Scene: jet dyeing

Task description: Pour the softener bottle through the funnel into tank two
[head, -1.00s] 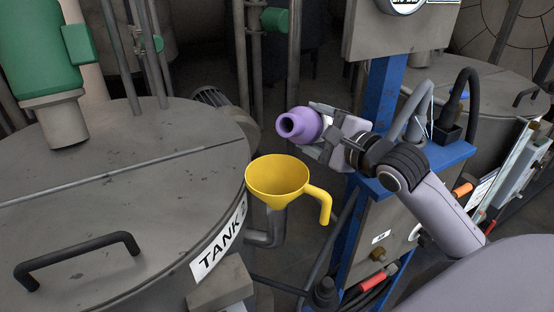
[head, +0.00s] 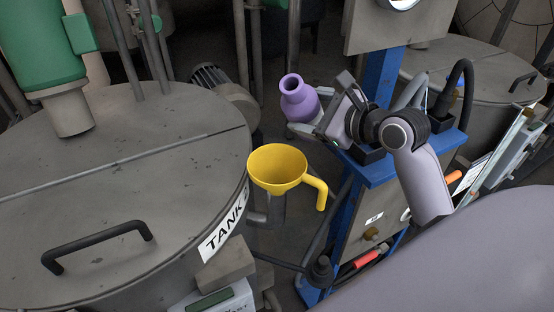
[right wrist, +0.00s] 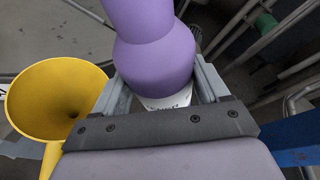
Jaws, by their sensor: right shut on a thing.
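The softener bottle (head: 300,100) is purple with an open neck and a pale label band. My right gripper (head: 318,119) is shut on it and holds it in the air, above and slightly right of the funnel. The bottle stands nearly upright, its mouth facing up and toward the head camera. In the right wrist view the bottle (right wrist: 155,50) sits between the two fingers. The yellow funnel (head: 277,167) sits at the right edge of tank two (head: 120,180), by its "TANK 2" label. It also shows in the right wrist view (right wrist: 50,95), left of the bottle. My left gripper is out of view.
A blue frame (head: 378,165) with a grey panel stands right of the funnel, with hoses and cables around it. A black handle (head: 97,245) and green-topped pipe (head: 45,50) rise from the tank lid. A device (head: 220,298) sits at the bottom.

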